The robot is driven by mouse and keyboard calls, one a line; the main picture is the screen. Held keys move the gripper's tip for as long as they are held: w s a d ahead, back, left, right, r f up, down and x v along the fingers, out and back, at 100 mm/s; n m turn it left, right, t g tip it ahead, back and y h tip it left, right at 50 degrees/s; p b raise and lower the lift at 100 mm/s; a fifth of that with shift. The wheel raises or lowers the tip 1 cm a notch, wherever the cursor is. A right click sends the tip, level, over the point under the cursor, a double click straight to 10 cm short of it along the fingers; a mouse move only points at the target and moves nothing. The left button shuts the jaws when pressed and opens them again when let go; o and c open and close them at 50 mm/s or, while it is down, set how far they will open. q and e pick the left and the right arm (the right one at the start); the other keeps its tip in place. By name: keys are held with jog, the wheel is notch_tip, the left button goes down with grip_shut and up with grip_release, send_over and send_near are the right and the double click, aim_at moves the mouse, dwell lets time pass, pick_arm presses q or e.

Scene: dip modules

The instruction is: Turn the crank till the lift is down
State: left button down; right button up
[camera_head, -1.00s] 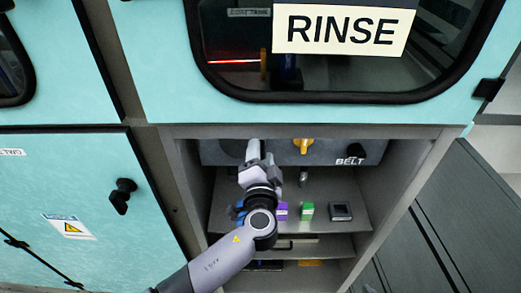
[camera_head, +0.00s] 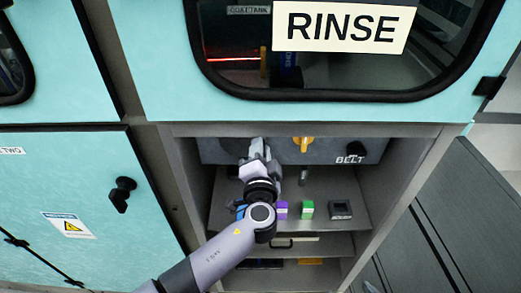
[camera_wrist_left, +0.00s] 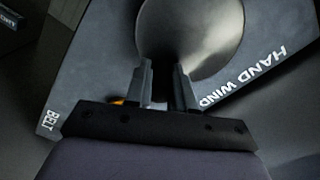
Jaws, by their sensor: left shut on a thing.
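The crank shows in the left wrist view as a round grey disc (camera_wrist_left: 190,35) on a dark panel lettered HAND WIND. My left gripper (camera_head: 257,148) reaches into the open bay under the RINSE window and is at the panel along the top of the bay. Its two fingers (camera_wrist_left: 162,82) point at the lower edge of the disc and are shut on the crank's handle, which they mostly hide. Behind the window (camera_head: 330,70) a blue part and an orange post show dimly; I cannot tell which is the lift or its height. My right gripper is not in view.
A purple block (camera_head: 281,210), a green block (camera_head: 307,210) and a dark box (camera_head: 340,209) stand on the shelf below. Bay walls flank my arm.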

aim_at(227, 148)
pick_arm(q)
jog(key=f+m+b, duration=0.1)
jog(key=m, duration=0.1)
jog(key=shift+a+f+m, duration=0.1)
jog(key=shift+m, duration=0.2)
jog(key=a+m+p, duration=0.1)
jog(key=a+m, duration=0.1)
jog(key=m, duration=0.5)
jog(key=a+f+m+p, duration=0.1)
jog(key=a+m+p, duration=0.1)
jog(key=m, duration=0.5)
jog(key=a+f+m+p, duration=0.1)
jog(key=a+m+p, duration=0.1)
jog(key=m, duration=0.5)
jog(key=shift+a+f+m, duration=0.15)
jog(key=shift+a+m, duration=0.25)
jog(key=shift+a+r+m, duration=0.15)
jog(key=shift+a+m, duration=0.05)
jog(key=shift+m, duration=0.4)
jog(key=shift+a+r+m, duration=0.1)
jog(key=shift+a+m, duration=0.05)
jog(key=shift+m, duration=0.45)
jog(key=shift+a+r+m, duration=0.15)
jog(key=shift+r+m, duration=0.05)
jog(key=shift+m, duration=0.45)
jog(key=shift+a+r+m, duration=0.15)
jog(key=shift+r+m, duration=0.05)
jog(key=shift+m, duration=0.45)
